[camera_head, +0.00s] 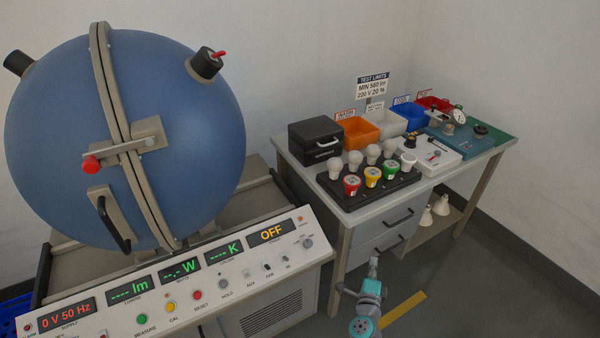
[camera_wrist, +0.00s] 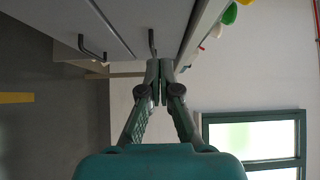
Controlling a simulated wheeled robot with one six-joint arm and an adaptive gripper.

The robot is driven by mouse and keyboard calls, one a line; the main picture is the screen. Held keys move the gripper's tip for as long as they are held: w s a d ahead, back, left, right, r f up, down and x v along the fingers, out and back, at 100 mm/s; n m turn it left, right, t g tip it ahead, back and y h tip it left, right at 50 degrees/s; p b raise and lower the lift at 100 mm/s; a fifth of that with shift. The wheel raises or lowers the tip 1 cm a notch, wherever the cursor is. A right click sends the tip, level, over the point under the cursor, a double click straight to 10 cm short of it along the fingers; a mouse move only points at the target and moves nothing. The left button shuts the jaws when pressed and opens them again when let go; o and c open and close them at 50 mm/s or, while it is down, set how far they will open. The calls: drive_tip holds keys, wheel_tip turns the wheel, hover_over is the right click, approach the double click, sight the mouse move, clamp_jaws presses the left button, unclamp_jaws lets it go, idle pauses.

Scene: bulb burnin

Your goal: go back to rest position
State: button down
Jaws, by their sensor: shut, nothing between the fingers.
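My gripper shows in the wrist view (camera_wrist: 160,70) with its two fingers together and nothing between them. In the head view, part of my teal arm (camera_head: 365,310) is at the bottom, in front of the desk's drawers and above the floor. The fingers are apart from the desk (camera_head: 400,210) as far as I can tell. The wrist view is turned sideways and shows the drawer front and handles beyond the fingertips.
A large blue sphere (camera_head: 60,140) stands at left behind a meter panel (camera_head: 235,270) reading OFF. The desk holds a black bulb rack (camera_head: 350,198), a black box (camera_head: 303,142), an orange bin (camera_head: 355,131) and testers. Dark floor (camera_head: 450,290) lies open at right.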

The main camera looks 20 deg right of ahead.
drive_tip(key=s+a+r+n+t+y, duration=0.25)
drive_tip(key=s+a+n+y, duration=0.35)
drive_tip(key=s+a+n, duration=1.05)
drive_tip(key=s+a+r+n+y, duration=0.3)
drive_tip(key=s+a+r+n, duration=0.2)
drive_tip(key=s+r, duration=0.3)
drive_tip(key=s+a+r+n+g+y, duration=0.1)
drive_tip(key=s+a+r+n, duration=0.3)
drive_tip(key=s, duration=1.2)
wheel_tip(320, 180, up, 4)
drive_tip(key=shift+a+r+n+y, duration=0.1)
drive_tip(key=shift+a+n+y, duration=0.25)
drive_tip(key=shift+a+y, duration=0.65)
